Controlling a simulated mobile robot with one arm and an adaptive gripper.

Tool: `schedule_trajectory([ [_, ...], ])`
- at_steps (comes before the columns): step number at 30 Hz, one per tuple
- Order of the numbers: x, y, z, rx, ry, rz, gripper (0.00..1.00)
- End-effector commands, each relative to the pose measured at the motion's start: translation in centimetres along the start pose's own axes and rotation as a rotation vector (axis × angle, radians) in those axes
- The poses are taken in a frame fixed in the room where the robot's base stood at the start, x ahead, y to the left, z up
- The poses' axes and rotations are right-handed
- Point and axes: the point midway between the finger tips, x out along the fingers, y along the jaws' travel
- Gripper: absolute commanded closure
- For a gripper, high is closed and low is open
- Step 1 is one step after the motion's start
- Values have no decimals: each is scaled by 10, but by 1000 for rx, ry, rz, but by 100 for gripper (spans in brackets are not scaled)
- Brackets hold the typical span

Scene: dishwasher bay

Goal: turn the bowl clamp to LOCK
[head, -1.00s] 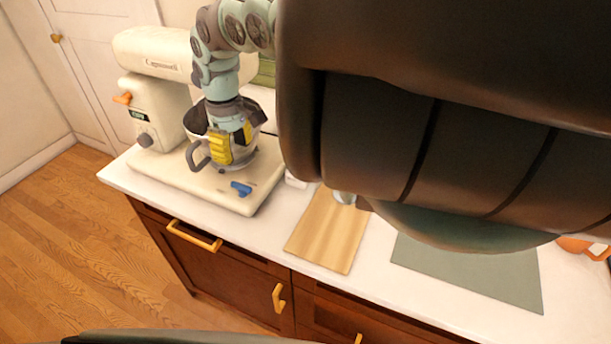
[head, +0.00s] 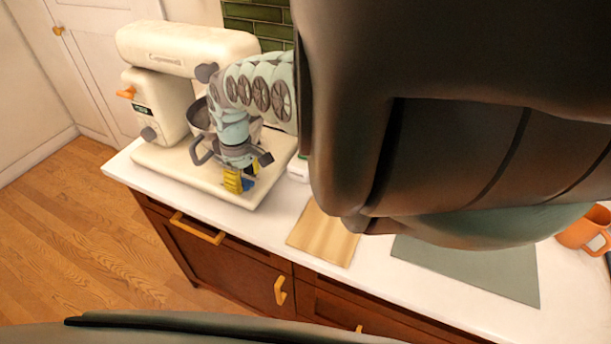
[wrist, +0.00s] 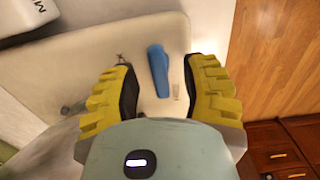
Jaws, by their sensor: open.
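The bowl clamp is a blue lever (wrist: 158,70) on the cream base of the stand mixer (head: 168,160). In the head view the clamp (head: 249,184) is mostly hidden behind my gripper (head: 241,182). My gripper points down over the clamp. In the wrist view my gripper (wrist: 164,88) is open, and the blue lever lies between its two yellow fingers, nearer the left one. I cannot tell whether a finger touches it. Small marks show on the base on either side of the lever, too small to read. The metal bowl (head: 203,116) sits on the mixer base behind my arm.
A wooden board (head: 322,236) and a grey-green mat (head: 470,268) lie on the white counter to the right. An orange mug (head: 582,232) stands at the far right. A small white object (head: 299,169) is beside the mixer base. My dark arm link blocks the upper right.

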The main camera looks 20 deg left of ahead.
Motion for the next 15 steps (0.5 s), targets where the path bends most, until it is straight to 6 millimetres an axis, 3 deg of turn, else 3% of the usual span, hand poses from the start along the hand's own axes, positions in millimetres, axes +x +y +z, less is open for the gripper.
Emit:
schedule_trajectory([
  [9,1,0,0,-2,0,1,52],
  [15,1,0,0,-1,0,0,73],
])
